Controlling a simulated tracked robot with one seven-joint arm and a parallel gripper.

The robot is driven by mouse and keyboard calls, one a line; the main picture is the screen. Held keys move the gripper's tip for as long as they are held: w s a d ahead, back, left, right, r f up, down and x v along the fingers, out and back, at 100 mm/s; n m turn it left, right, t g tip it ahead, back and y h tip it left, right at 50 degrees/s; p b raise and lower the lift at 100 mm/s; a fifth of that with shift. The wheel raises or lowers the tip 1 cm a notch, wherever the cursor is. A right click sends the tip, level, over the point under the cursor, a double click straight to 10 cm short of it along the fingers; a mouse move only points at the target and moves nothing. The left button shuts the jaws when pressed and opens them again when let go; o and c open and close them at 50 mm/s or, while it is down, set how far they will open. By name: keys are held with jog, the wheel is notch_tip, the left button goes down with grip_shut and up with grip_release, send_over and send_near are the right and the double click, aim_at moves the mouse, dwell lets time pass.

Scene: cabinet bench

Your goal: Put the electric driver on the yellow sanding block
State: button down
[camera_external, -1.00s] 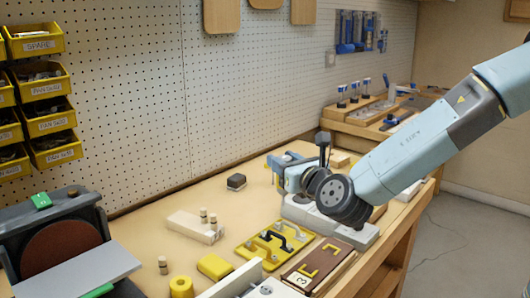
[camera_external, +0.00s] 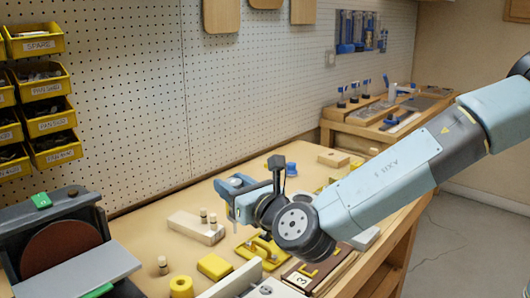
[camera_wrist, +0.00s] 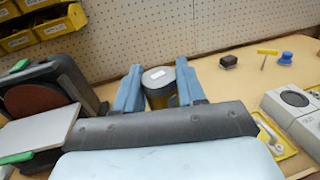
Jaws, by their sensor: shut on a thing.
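My gripper (camera_external: 232,190) is in the air above the middle of the bench. In the wrist view its two blue fingers (camera_wrist: 158,84) are closed on a dark, rounded thing with a pale top, probably the electric driver (camera_wrist: 159,76). The arm hides most of it in the external view. The yellow sanding block (camera_external: 214,266) lies on the bench at the front, below and slightly left of my gripper, with its top bare. In the wrist view my gripper hides that part of the bench.
A pale wooden block with pegs (camera_external: 195,228) lies behind the sanding block, and a yellow roll (camera_external: 181,287) stands to its left. A yellow tray with handles (camera_external: 258,250) is on its right. A disc sander (camera_external: 60,240) stands at the left. A dark block (camera_wrist: 229,62) lies farther back.

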jog(key=w+a+f, duration=0.1)
jog(key=a+f, duration=0.4)
jog(key=f, duration=0.4)
jog(key=shift+w+f, duration=0.15)
jog(key=shift+w, duration=0.15)
jog(key=shift+a, duration=0.1)
jog(key=c, duration=0.7)
grip_release()
jog(key=shift+f, duration=0.1)
jog(key=shift+o, duration=0.2)
jog(key=v, duration=1.2)
